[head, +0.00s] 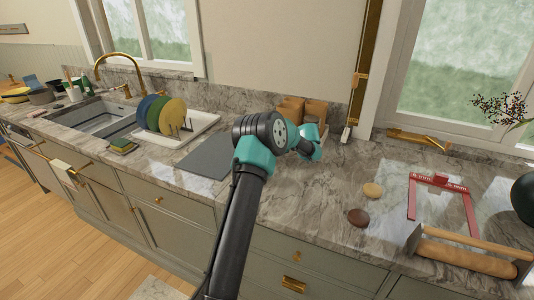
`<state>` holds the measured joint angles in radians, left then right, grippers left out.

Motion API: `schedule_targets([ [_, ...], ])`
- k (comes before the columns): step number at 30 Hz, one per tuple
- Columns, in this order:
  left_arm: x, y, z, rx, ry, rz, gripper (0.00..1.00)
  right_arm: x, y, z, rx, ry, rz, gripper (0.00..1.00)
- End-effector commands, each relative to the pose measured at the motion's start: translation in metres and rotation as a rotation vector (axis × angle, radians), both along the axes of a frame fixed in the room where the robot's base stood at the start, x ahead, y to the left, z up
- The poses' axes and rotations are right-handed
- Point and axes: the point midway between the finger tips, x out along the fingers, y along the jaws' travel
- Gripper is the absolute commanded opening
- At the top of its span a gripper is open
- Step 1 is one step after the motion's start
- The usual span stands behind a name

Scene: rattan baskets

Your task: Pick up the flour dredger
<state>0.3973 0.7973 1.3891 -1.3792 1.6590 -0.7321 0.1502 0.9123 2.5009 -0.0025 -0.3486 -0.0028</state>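I cannot pick out a flour dredger for sure in the head view; it may be hidden behind my arm. One arm of mine, which I take as the left, rises from the bottom edge left of centre and reaches over the counter. Its teal wrist end, with my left gripper (312,145), is in front of brown boxes or baskets (315,110) by the wall. The fingers are too small and turned away to show whether they are open. My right gripper is not in view.
A grey mat (207,156) lies left of my arm, beside a plate rack with coloured plates (173,112) and a sink (95,120). Counter between is clear.

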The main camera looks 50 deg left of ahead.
Motion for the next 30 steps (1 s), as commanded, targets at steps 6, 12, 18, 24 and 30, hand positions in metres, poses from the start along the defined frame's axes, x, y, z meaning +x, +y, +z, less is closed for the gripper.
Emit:
schedule_targets([
  [6,0.0001,-0.0001,0.0000,0.000,0.000,0.000,0.88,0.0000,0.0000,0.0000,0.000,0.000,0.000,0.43],
  [12,0.0001,-0.0001,0.0000,0.000,0.000,0.000,0.69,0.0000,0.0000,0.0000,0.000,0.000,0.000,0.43],
  [18,0.0000,-0.0002,-0.0001,0.000,0.000,0.000,0.50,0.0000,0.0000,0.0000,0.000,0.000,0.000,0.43],
  [24,0.0001,-0.0001,0.0003,0.001,-0.001,0.000,0.35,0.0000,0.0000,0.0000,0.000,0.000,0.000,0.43],
  [30,0.0000,-0.0001,0.0011,0.001,-0.001,0.000,0.35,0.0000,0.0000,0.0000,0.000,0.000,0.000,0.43],
])
